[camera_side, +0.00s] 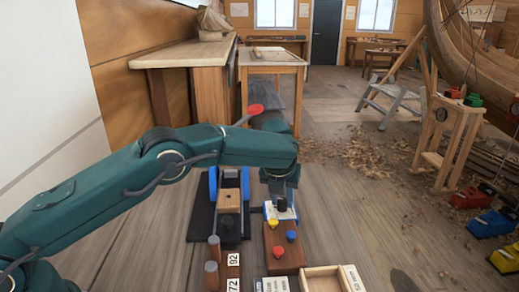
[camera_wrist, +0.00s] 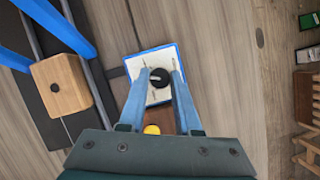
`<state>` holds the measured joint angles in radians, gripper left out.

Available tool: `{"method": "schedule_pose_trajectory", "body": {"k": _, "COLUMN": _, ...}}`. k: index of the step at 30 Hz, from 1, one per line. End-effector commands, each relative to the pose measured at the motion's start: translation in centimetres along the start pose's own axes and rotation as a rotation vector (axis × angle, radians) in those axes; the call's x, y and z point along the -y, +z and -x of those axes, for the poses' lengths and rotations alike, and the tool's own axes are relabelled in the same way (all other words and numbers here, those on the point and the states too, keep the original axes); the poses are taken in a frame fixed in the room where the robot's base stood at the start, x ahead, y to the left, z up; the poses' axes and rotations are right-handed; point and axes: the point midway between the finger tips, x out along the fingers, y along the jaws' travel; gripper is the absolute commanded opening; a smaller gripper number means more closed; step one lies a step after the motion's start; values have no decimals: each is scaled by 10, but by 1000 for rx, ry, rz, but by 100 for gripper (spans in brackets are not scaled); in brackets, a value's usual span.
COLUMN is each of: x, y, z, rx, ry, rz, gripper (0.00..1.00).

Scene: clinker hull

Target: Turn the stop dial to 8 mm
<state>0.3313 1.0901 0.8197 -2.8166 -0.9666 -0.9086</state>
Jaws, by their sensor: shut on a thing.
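The stop dial is a round black knob (camera_wrist: 160,77) on a white plate with a blue border (camera_wrist: 137,66), in the wrist view. Its scale marks are too small to read. My gripper (camera_wrist: 162,75) has its two blue fingers on either side of the knob, shut on it from above. In the side view my gripper (camera_side: 281,199) points down at the white and blue plate (camera_side: 287,213), and the knob is mostly hidden there.
A wooden block with a hole (camera_side: 229,199) stands between blue uprights to the left. A wooden block with red, blue and yellow knobs (camera_side: 277,253) is in front of the plate. An open wooden box (camera_side: 318,272) lies nearer. Blocks labelled 92 (camera_side: 234,259) and 72 stand front left.

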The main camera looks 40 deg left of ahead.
Motion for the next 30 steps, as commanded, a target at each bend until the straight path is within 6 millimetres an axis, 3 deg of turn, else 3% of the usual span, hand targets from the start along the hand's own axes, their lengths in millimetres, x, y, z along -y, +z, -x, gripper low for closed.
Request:
{"method": "schedule_pose_trajectory", "body": {"k": 6, "x": -1, "y": 0, "z": 0, "rx": 2, "ry": -44, "rz": -106, "gripper": 0}}
{"method": "schedule_pose_trajectory", "body": {"k": 15, "x": -1, "y": 1, "z": 0, "rx": 2, "ry": -47, "rz": -113, "gripper": 0}}
{"method": "schedule_pose_trajectory", "body": {"k": 16, "x": -1, "y": 1, "z": 0, "rx": 2, "ry": -47, "rz": -113, "gripper": 40}}
{"method": "schedule_pose_trajectory", "body": {"k": 18, "x": -1, "y": 1, "z": 0, "rx": 2, "ry": -47, "rz": -113, "gripper": 62}}
{"method": "schedule_pose_trajectory", "body": {"k": 30, "x": -1, "y": 1, "z": 6, "rx": 3, "ry": -48, "rz": -112, "gripper": 62}}
